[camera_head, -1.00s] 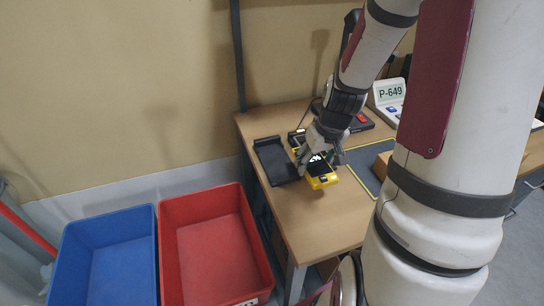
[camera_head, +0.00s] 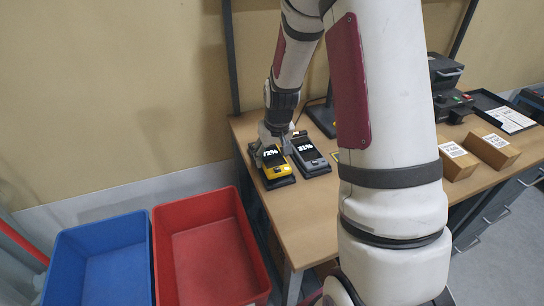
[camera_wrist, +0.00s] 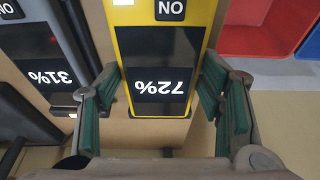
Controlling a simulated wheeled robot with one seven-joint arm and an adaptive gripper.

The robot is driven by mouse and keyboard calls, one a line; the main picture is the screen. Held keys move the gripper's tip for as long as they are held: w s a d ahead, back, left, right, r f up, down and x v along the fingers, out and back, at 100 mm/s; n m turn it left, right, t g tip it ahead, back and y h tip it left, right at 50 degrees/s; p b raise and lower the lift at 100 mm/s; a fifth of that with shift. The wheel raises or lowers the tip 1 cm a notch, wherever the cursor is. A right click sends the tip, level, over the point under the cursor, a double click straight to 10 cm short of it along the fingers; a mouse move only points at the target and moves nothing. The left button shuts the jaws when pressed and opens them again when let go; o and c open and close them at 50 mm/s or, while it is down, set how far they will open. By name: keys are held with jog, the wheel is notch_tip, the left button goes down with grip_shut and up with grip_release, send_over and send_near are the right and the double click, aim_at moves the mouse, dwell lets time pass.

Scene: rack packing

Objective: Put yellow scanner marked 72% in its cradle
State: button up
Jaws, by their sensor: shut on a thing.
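The yellow scanner (camera_head: 273,172), with 72% on its dark screen, is at the black cradle (camera_head: 279,184) near the table's left end. It lines up with the cradle, whose dark edge shows around its near end; I cannot tell whether it is fully seated. My gripper (camera_head: 274,146) is shut on the scanner from above. In the wrist view, the green finger pads of my gripper (camera_wrist: 165,92) lie along both sides of the yellow scanner (camera_wrist: 124,50), and the 72% reads upside down.
A grey scanner (camera_head: 309,162) marked 31% sits in a dark cradle close on the right; it also shows in the wrist view (camera_wrist: 47,45). A red bin (camera_head: 160,240) and a blue bin (camera_head: 60,255) stand left of the wooden table (camera_head: 290,225). Brown boxes (camera_head: 492,150) lie farther right.

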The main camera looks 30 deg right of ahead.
aim_at(275, 164)
jog(key=shift+f, duration=0.55)
jog(key=shift+f, duration=0.1)
jog(key=o, duration=1.4)
jog(key=shift+c, duration=0.2)
jog(key=s+a+v, duration=0.1)
jog(key=a+v, duration=0.1)
jog(key=v, duration=0.7)
jog(key=a+f+v, duration=0.1)
jog(key=a+v, duration=0.1)
jog(key=v, duration=0.8)
jog(key=s+a+r+n+t, duration=0.1)
jog(key=s+a+r, duration=0.3)
jog(key=s, duration=0.6)
jog(key=s+a+r+n+t, duration=0.1)
jog(key=s+a+r, duration=0.4)
jog(key=s, duration=0.5)
jog(key=shift+a+r+y, duration=0.2)
jog(key=shift+y, duration=0.1)
